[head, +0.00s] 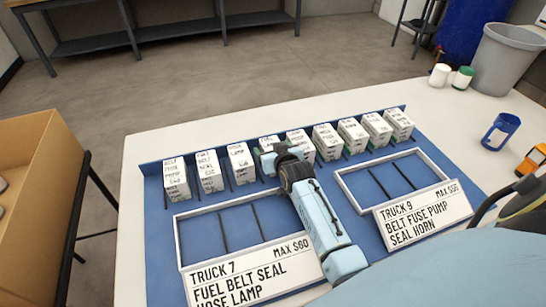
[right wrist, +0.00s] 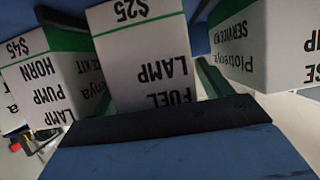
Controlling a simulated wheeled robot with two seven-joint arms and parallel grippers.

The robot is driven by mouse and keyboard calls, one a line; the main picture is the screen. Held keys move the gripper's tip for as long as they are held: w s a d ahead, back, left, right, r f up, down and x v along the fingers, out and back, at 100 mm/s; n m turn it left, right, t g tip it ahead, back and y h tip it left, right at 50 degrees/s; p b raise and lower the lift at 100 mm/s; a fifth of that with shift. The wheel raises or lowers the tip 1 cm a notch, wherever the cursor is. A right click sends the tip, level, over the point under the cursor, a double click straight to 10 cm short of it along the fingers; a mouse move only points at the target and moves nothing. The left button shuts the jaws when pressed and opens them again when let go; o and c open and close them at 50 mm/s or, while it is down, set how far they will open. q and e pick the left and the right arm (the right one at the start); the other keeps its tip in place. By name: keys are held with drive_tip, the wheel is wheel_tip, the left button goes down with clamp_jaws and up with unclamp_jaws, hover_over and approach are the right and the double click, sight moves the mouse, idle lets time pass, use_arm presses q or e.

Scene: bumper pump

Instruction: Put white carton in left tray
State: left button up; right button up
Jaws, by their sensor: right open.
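Several white cartons with black print stand in a row on the blue board; one (head: 268,143) is partly hidden behind my right gripper (head: 272,160). In the right wrist view, a carton marked FUEL LAMP $25 (right wrist: 150,60) is centred close to the camera, its print upside down. My right gripper is open at this carton; I cannot tell whether its fingers touch it. The left tray (head: 179,245), a white frame with dark dividers above the TRUCK 7 sign, looks empty. My left gripper is not in view.
Neighbouring cartons stand close on both sides, one marked LAMP PUMP HORN $45 (right wrist: 40,80). The right tray (head: 350,195), above the TRUCK 9 sign, looks empty. A blue cup (head: 500,132) and an orange object (head: 533,160) are at the right.

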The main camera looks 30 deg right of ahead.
drive_tip(key=shift+c, duration=0.9)
drive_tip(key=shift+r, duration=0.1)
drive_tip(key=c, duration=1.2)
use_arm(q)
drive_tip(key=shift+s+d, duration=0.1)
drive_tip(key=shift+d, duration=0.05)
